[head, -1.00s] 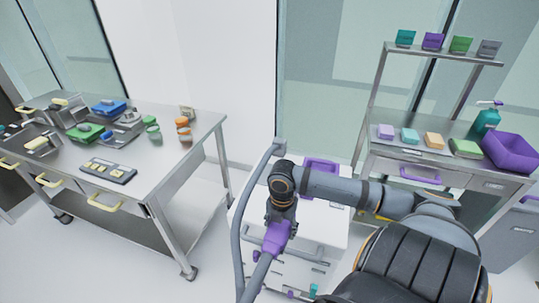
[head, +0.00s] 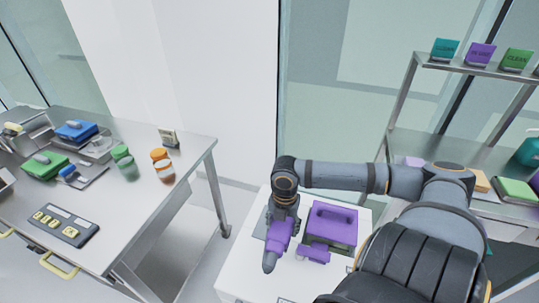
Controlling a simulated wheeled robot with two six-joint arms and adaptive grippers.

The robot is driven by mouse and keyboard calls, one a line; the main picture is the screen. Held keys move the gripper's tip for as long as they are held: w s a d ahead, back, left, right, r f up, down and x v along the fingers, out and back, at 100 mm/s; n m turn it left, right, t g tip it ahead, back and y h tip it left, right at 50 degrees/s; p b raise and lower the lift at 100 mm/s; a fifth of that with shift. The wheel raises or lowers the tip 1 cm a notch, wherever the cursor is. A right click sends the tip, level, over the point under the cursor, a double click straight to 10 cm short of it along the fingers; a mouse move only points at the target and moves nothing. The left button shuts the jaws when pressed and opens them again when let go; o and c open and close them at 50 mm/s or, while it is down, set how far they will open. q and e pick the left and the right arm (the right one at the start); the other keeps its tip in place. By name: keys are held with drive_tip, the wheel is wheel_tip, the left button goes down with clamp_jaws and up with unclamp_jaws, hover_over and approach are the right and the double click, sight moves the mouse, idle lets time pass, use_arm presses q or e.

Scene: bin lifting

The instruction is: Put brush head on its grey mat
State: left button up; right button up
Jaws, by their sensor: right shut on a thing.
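My right gripper (head: 283,214) points down over the white surface in the lower middle. It is shut on a purple piece (head: 277,239), which I take to be the brush head. My left gripper is not in view.
On the white cart top (head: 240,272), a purple box with a handle (head: 334,222) and a smaller purple block (head: 313,250) stand right of the gripper. A steel table (head: 128,226) with jars and trays is at left. A steel shelf unit (head: 400,98) is at right.

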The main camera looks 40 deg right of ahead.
drive_tip(key=shift+s+a+r, duration=0.1)
drive_tip(key=shift+a, duration=0.05)
drive_tip(key=shift+w+a+f+b, duration=0.2)
drive_tip(key=shift+w+f+b, duration=0.05)
drive_tip(key=shift+b, duration=0.9)
drive_tip(key=shift+w+d+f+b, duration=0.15)
drive_tip(key=shift+w+d+b, duration=0.15)
drive_tip(key=shift+w, duration=0.3)
drive_tip(key=w+d+f, duration=0.1)
drive_tip(key=w+f, duration=0.1)
drive_tip(key=w, duration=0.1)
drive_tip(key=w+d+f, duration=0.2)
drive_tip(key=w+f, duration=0.1)
drive_tip(key=w+d+f+b, duration=0.1)
drive_tip(key=w+d+f, duration=0.1)
drive_tip(key=w+f, duration=0.1)
drive_tip(key=shift+w+d, duration=0.25)
drive_tip(key=shift+w+f, duration=0.15)
drive_tip(key=shift+f, duration=1.25)
drive_tip(key=shift+d+f, duration=0.1)
drive_tip(key=shift+f, duration=0.4)
